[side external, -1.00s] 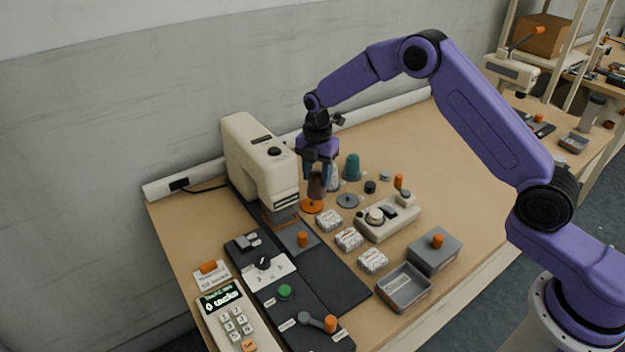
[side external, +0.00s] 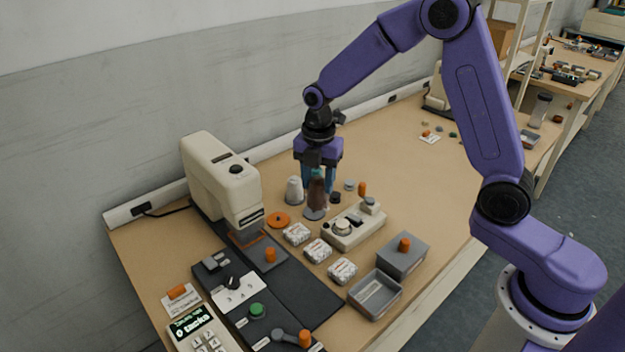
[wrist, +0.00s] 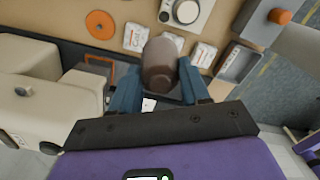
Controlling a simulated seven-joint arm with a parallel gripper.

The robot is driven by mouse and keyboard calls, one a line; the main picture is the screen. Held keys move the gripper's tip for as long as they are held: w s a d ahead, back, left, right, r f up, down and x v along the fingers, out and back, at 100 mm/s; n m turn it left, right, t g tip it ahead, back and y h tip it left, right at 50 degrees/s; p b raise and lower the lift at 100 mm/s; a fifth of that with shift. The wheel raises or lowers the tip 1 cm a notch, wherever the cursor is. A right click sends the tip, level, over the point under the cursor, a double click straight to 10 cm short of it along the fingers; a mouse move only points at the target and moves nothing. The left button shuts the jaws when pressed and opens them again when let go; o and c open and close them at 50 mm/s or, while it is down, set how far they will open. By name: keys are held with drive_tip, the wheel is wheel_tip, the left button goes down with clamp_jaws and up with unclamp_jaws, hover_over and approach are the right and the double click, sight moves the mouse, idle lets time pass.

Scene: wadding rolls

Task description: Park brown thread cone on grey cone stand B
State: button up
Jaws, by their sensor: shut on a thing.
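The brown thread cone (side external: 317,194) is held upright between the blue fingers of my gripper (side external: 319,183). It also shows in the wrist view (wrist: 161,64), between the fingertips. A grey round stand (side external: 313,214), which looks like the grey cone stand, lies directly below the cone. The cone covers part of it, and I cannot tell whether the two touch. No letter B is readable. An orange round stand (side external: 278,219) is empty to the left, and it shows in the wrist view (wrist: 100,24).
A white cone (side external: 294,190) stands close left of my gripper. A teal cone is mostly hidden behind the fingers. A cream device (side external: 354,226) and white wrapped packs (side external: 296,233) are in front. The cream machine (side external: 220,180) is at the left.

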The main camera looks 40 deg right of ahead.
drive_tip(key=shift+w+d+f, duration=1.15)
drive_tip(key=shift+w+f, duration=0.3)
drive_tip(key=shift+f, duration=0.3)
drive_tip(key=shift+w+d+f, duration=1.1)
drive_tip(key=shift+w+f, duration=0.35)
drive_tip(key=shift+f, duration=0.25)
drive_tip(key=shift+w+d+f, duration=1.15)
drive_tip(key=shift+w+f, duration=0.3)
drive_tip(key=shift+f, duration=0.3)
drive_tip(key=shift+f, duration=0.9)
drive_tip(key=o, duration=1.6)
drive_tip(key=shift+o, duration=0.2)
